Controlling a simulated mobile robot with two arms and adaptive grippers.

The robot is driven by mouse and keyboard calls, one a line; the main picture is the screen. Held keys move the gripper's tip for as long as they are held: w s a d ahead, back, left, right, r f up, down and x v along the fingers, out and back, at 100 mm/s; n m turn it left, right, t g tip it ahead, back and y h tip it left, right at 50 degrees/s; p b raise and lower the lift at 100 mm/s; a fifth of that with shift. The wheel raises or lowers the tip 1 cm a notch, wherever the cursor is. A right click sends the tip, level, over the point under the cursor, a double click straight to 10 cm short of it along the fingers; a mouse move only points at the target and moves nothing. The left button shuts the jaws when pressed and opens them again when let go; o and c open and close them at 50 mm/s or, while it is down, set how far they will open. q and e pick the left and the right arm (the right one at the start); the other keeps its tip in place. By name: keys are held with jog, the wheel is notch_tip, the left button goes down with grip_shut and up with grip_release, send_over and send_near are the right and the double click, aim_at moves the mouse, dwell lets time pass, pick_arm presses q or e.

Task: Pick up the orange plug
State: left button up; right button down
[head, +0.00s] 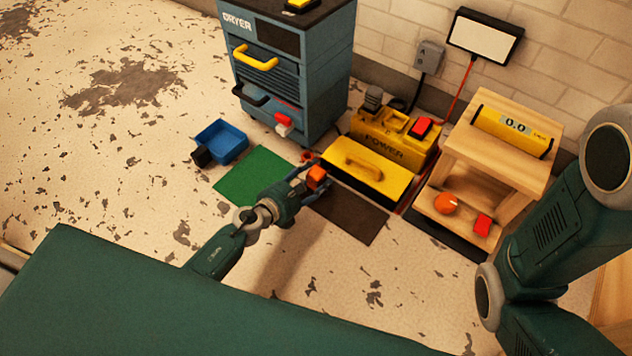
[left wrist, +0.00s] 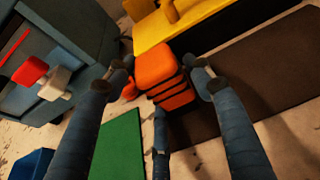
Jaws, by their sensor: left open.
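The orange plug (head: 316,176) is a small ribbed block near the middle of the head view, at the tip of my left arm. In the left wrist view the plug (left wrist: 157,68) shows between the fingertips, with dark grooves across its lower part. My left gripper (head: 305,182) is open, with dark fingers on either side of the plug. In the left wrist view, gaps show between the plug and the two side fingertips (left wrist: 163,76). A further finger shows below the plug. My right arm shows at the right, but its gripper is out of view.
A yellow box with a handle (head: 368,172) lies just beyond the plug, before the yellow power unit (head: 393,133). A green mat (head: 253,174) and a brown mat (head: 347,214) lie nearby. The blue dryer cabinet (head: 318,80) stands behind; a wooden stand (head: 510,110) is at the right.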

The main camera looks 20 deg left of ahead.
pick_arm(q)
grip_shut()
jog(key=shift+r, duration=0.1)
